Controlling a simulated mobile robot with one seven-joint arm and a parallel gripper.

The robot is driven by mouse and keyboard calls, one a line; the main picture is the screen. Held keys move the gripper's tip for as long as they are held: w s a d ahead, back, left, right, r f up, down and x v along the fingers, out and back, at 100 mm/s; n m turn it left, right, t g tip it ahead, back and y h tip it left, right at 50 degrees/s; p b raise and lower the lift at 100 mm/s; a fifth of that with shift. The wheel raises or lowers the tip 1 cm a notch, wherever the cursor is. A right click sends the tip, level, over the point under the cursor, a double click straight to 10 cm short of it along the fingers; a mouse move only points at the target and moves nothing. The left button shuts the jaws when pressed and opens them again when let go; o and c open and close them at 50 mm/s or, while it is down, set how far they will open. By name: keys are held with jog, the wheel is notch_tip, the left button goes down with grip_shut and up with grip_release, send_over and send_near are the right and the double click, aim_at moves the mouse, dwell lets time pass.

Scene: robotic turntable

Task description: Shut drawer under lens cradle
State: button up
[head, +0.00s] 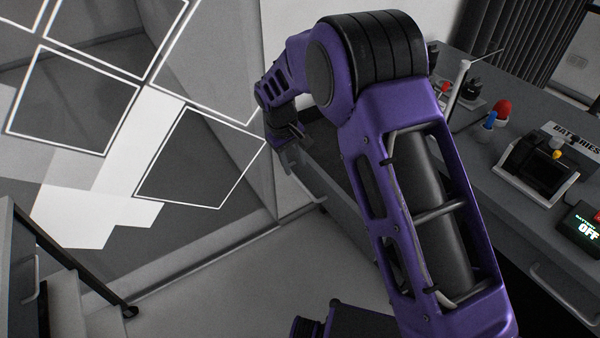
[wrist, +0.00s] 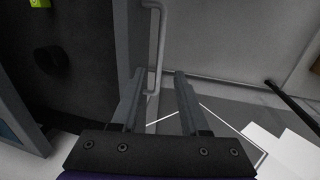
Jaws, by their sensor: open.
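An open drawer shows in the wrist view, with its grey front (wrist: 129,40) and a dark interior to the left. Its pale bar handle (wrist: 160,40) is on the outer side of the front. My gripper (wrist: 158,75) is open and empty, its fingertips beside the drawer front. The handle's lower end appears between the fingers, closer to the left one; I cannot tell if they touch. In the head view my gripper (head: 287,158) is at the far end of the counter, and my arm hides much of the drawer. I cannot tell which item is the lens cradle.
On the counter (head: 492,160) stand a black holder (head: 540,165), a batteries box (head: 570,138), a display reading "OFF" (head: 582,226), and red and blue items. A black rail (head: 85,275) is at the left. The floor (head: 230,285) between is clear.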

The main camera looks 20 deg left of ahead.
aim_at(299, 181)
jog(key=f, duration=0.2)
jog(key=w+f, duration=0.1)
jog(key=f, duration=0.3)
jog(key=shift+w+d+f, duration=0.15)
jog(key=shift+d+f, duration=0.2)
jog(key=shift+f, duration=0.05)
grip_shut()
dwell(1.0)
